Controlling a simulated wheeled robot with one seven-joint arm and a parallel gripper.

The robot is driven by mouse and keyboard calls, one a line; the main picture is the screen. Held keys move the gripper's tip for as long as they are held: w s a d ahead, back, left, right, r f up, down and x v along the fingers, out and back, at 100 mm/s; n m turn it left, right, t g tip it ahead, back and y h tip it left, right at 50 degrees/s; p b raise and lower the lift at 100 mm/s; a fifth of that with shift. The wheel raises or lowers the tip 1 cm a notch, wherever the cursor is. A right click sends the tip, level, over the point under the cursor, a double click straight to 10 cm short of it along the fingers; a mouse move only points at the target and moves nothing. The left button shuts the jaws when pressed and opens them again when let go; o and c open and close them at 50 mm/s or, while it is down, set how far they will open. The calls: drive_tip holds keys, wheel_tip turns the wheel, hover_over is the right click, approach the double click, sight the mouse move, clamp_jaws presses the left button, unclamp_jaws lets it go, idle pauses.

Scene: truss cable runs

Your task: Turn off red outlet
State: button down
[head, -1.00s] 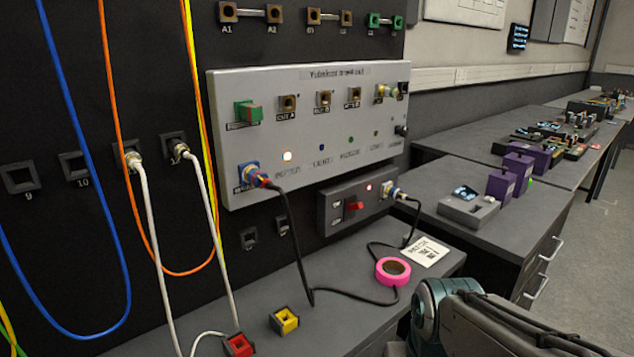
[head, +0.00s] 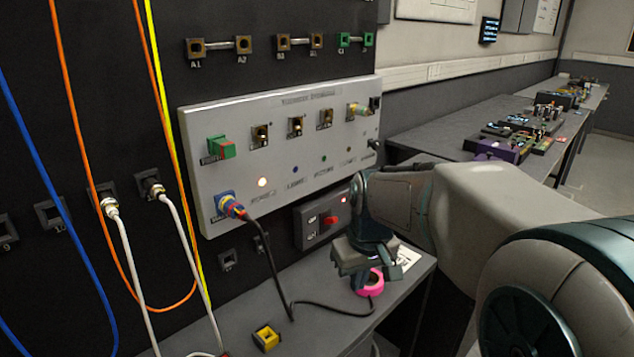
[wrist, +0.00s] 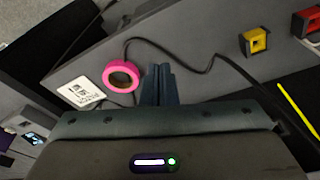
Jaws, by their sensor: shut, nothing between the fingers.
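A dark outlet box (head: 309,227) is fixed low on the black panel, with a red rocker switch (head: 331,219) on its face and a lit red light (head: 343,199). Small labels beside the switch are too small to read. My arm hides the box's right end and its plug. My gripper (head: 357,280) is in front of and below the box, apart from the switch, over the grey bench. In the wrist view its fingers (wrist: 160,78) are together and empty, pointing down toward the bench. The outlet box does not show in the wrist view.
A grey breakout panel (head: 290,145) with a plugged black cable is above the box. Pink tape (head: 371,284), a yellow block (head: 266,337) and the black cable lie on the bench (head: 232,325). White cables (head: 190,240) hang at the left. A red block (wrist: 305,22) shows in the wrist view.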

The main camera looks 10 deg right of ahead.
drive_tip(key=w+r+n+p, duration=0.2)
drive_tip(key=w+r+p, duration=0.6)
drive_tip(key=w, duration=0.5)
wheel_tip(320, 180, up, 4)
drive_tip(key=n+y+p, duration=0.1)
drive_tip(key=n+p, duration=0.1)
drive_tip(key=p, duration=0.1)
hover_over(330, 217)
drive_tip(key=s+d, duration=0.2)
drive_tip(key=s, duration=0.1)
drive_tip(key=shift+d+f, duration=0.15)
drive_tip(key=p+x, duration=0.1)
drive_tip(key=x, duration=0.9)
drive_tip(key=shift+w, duration=0.15)
